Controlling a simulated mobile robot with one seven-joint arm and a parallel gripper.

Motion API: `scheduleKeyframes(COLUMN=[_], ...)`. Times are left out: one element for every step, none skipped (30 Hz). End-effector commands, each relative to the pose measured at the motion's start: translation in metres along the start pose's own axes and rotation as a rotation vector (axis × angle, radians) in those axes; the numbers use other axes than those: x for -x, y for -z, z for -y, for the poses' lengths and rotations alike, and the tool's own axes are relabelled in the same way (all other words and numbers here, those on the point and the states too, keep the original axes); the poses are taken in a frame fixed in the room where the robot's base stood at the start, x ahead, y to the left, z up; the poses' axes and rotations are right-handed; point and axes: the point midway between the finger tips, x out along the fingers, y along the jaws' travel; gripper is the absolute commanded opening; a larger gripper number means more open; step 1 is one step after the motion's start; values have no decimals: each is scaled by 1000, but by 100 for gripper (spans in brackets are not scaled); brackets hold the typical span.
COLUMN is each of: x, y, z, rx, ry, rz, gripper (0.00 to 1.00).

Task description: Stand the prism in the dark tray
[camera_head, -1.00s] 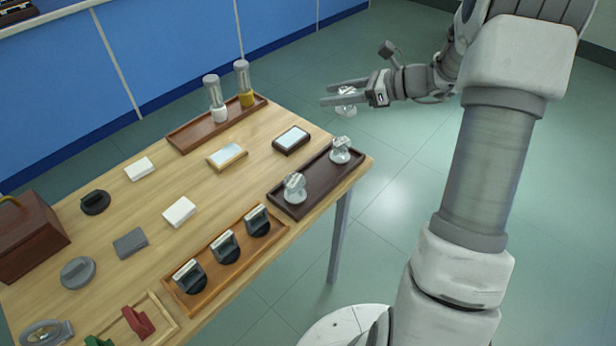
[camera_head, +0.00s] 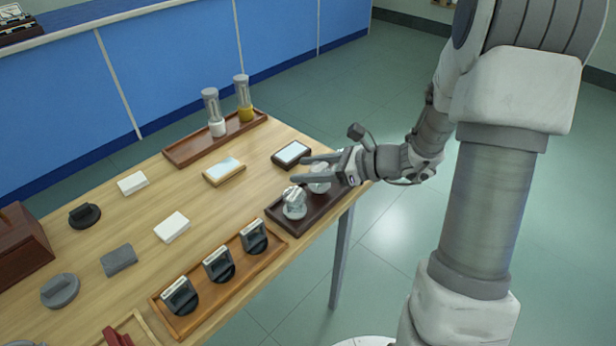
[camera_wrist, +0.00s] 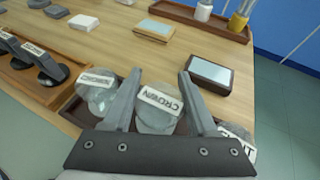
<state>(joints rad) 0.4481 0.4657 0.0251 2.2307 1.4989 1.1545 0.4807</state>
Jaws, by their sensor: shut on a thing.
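My gripper (camera_head: 297,170) is shut on a clear prism (camera_head: 320,184) with a white label reading CROWN. The held prism (camera_wrist: 157,112) shows between the fingers in the wrist view and looks upright. It is over the dark tray (camera_head: 318,211), at the middle of it; I cannot tell whether its foot touches the floor of the tray. A second clear prism (camera_head: 294,206) stands in the tray to the left. A third labelled prism (camera_wrist: 238,138) is right of my gripper in the wrist view; in the head view my gripper mostly hides it.
A dark-framed plate (camera_head: 292,152) lies just behind the tray. An orange-brown tray (camera_head: 198,309) with several dark holders is at front left. A brown tray (camera_head: 190,152) with two capped vials stands at the back. The table's right edge is close to the dark tray.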

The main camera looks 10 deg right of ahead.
Motion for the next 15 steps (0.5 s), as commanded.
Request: scheduleKeyframes(x=[-4,-5,-6,-6,-5,-5,-5,-5,-5,-5,-6,-6,-6,-7,-6], y=[11,13,14,14,13,12,12,12,12,13,13,15,16,17,16], z=[0,0,0,0,0,0,0,0,0,0,0,0,0,0,0], rx=[-3,-2,0,0,1,1,1,1,1,1,1,0,0,0,0], ry=[-1,-1,-1,0,0,0,0,0,0,0,0,0,0,0,0], rz=[0,0,0,0,0,0,0,0,0,0,0,0,0,0,0], gripper=[0,0,0,0,0,0,0,0,0,0,0,0,0,0,65])
